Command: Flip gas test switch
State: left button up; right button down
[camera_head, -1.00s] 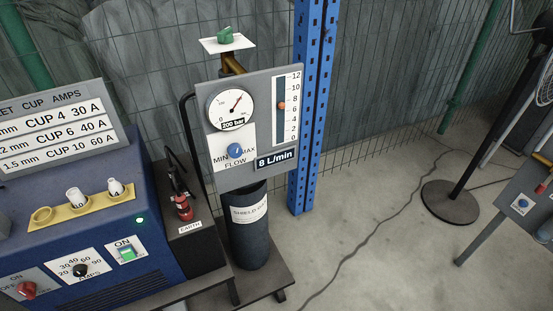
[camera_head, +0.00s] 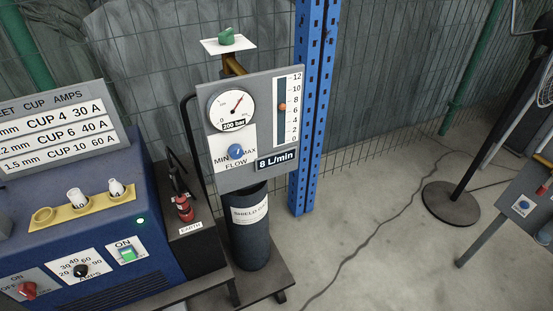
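No switch labelled as a gas test switch can be read in this view. A green rocker switch (camera_head: 127,254) marked ON is on the front of the blue machine (camera_head: 85,230) at left. The grey gas panel (camera_head: 246,172) has a blue flow knob (camera_head: 236,151) between MIN and MAX, a pressure gauge (camera_head: 231,107) labelled 200 bar, and a flow scale (camera_head: 287,118) with an orange ball near 8 and an 8 L/min label. A dark gas cylinder (camera_head: 249,240) with a green valve knob (camera_head: 226,37) on top stands behind it. Neither gripper is in view.
A blue post (camera_head: 311,130) stands behind the panel. The floor at centre right is open, with a cable or crack across it.

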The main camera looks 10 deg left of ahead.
aim_at(128, 254)
jog(key=u, duration=1.6)
